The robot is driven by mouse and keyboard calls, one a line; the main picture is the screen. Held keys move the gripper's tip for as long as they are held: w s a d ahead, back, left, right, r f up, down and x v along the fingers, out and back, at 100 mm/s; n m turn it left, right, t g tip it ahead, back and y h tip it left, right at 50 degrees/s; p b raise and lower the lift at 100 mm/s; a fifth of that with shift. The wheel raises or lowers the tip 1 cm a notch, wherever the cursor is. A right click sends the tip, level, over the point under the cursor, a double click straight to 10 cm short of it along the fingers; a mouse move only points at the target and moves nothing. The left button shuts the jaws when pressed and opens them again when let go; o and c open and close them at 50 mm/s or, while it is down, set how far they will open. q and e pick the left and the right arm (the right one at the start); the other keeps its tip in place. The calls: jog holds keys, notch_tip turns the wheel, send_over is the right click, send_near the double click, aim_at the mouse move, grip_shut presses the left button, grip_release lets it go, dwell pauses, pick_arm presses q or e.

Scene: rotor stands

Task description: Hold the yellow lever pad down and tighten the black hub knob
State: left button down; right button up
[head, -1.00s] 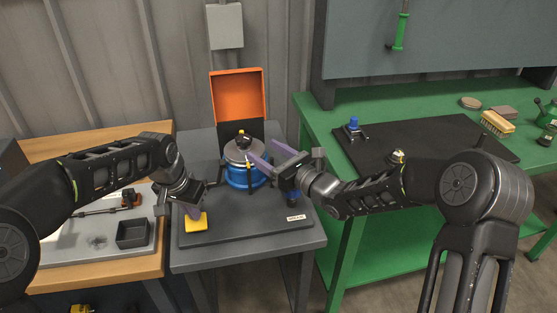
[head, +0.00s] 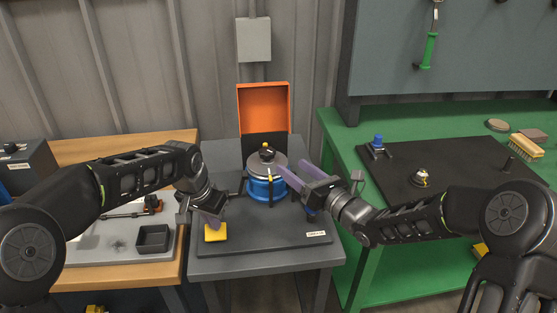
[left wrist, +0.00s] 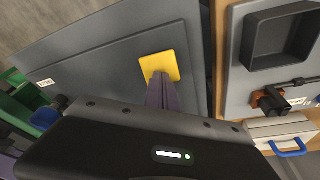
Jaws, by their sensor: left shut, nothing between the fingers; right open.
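The yellow lever pad (head: 215,233) lies at the front left of a dark base plate on the grey table. My left gripper (head: 213,222) is shut and empty, fingers pointing down at the pad. In the left wrist view the fingertips (left wrist: 162,76) overlap the yellow pad (left wrist: 158,65); whether they press it is hard to tell. The black hub knob (head: 267,155) sits on top of the grey-domed blue rotor stand (head: 263,189), a yellow piece above it. My right gripper (head: 289,165) is open and empty, its purple fingers just right of the dome, apart from the knob.
An orange-lined open box (head: 263,108) stands behind the rotor. To the left is a wooden bench with a small black tray (head: 153,238). To the right is a green bench (head: 350,150) with a dark mat, a blue-topped part (head: 378,142) and a brush (head: 525,147).

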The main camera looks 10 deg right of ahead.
jog(key=w+d+r+m+t+h, duration=0.1)
jog(key=w+r+m+t+h, duration=0.3)
jog(key=m, duration=0.8)
jog(key=w+r+m+t+y, duration=0.1)
jog(key=w+r+m, duration=0.5)
jog(key=m, duration=0.6)
jog(key=w+d+r+m+t+h, duration=0.1)
jog(key=d+r+m+h, duration=0.25)
jog(key=d+m, duration=0.55)
jog(key=w+d+r+m+h, duration=0.15)
jog(key=d+m+h, duration=0.3)
jog(key=m, duration=0.85)
jog(key=m+g+y, duration=0.7)
jog(key=m+y, duration=0.4)
jog(key=m, duration=1.2)
send_near(272, 156)
jog(key=s, duration=0.1)
jog(key=shift+s+d+f, duration=0.15)
jog(key=shift+s+d, duration=0.05)
jog(key=shift+d, duration=0.05)
jog(key=shift+w, duration=0.15)
jog(key=x, duration=1.2)
jog(key=shift+d, duration=0.15)
